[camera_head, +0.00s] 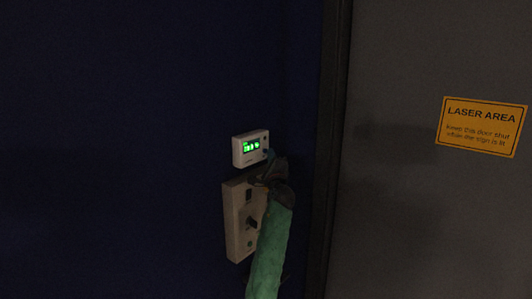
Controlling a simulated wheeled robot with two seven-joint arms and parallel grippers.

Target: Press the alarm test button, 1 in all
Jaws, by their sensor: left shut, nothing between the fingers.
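A small white box with a lit green display (243,159) is fixed to the dark blue wall; it looks like the alarm unit. Small dark round spots show along its right side; I cannot tell for sure which is the test button. My left gripper (267,158) is dark, with a green-sleeved arm coming up from below. It is shut and empty, its tip at the lower right corner of the box, over or very close to it. I cannot tell whether it touches. My right gripper is out of view.
A beige panel (234,222) with a dark rotary switch sits just below the box, partly hidden by my left arm. A dark vertical frame (330,150) stands to the right, then a grey door with a yellow "LASER AREA" sign (482,126). The wall at left is bare.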

